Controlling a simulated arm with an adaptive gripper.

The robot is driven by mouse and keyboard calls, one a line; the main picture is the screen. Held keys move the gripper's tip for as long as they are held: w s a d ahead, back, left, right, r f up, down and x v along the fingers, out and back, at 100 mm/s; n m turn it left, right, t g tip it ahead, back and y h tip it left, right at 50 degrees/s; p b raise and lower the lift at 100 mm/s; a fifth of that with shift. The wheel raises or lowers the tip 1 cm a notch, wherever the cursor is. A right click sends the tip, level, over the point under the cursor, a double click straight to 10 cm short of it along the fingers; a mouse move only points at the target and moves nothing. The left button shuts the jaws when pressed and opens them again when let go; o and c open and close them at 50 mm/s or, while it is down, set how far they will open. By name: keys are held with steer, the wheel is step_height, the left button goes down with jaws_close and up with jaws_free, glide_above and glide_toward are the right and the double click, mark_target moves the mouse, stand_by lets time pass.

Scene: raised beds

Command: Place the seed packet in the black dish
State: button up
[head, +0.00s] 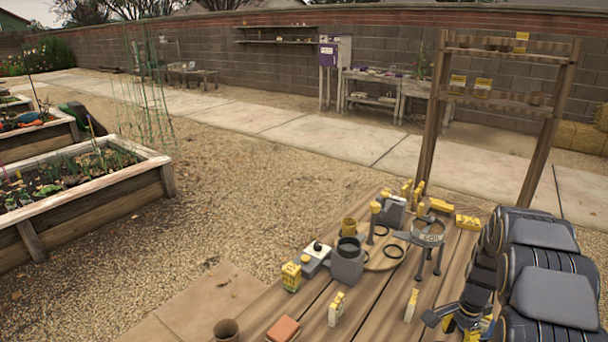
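My gripper (445,322) is at the lower right of the head view, low over the wooden table, with dark links and yellow parts. Its fingers are small and partly hidden by my arm, so I cannot tell their opening or whether they hold anything. Small yellow-and-white upright pieces stand on the table, one left of my gripper (411,305) and one further left (336,309). A yellow labelled packet-like block (291,277) stands at the left edge. I cannot tell which is the seed packet. A black ring-shaped rim (393,251), possibly the black dish, lies on a round wooden board.
A grey box-shaped pot (347,264) stands left of the board (378,263). A metal tripod stand (428,240) is between the board and my arm. An orange-brown block (283,329) and a brown pot (227,330) are at the front left. A wooden shelf frame (500,95) rises behind.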

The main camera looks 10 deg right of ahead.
steer(key=s+a+r+n, duration=0.3)
steer(key=a+r+n, duration=0.1)
steer(key=a+r, duration=0.35)
steer(key=s+a+r+n, duration=0.35)
steer(key=a+r, duration=0.25)
steer(key=a, duration=0.3)
steer(key=s+a+r+n+g, duration=0.1)
steer(key=s+a+r+n, duration=0.1)
steer(key=s+a+n, duration=0.3)
steer(key=s+a+r+n, duration=0.3)
steer(key=s+a+n, duration=0.2)
steer(key=s, duration=0.7)
steer(key=shift+s+a+g, duration=0.15)
steer(key=shift+a+g, duration=0.25)
steer(key=shift+a, duration=0.35)
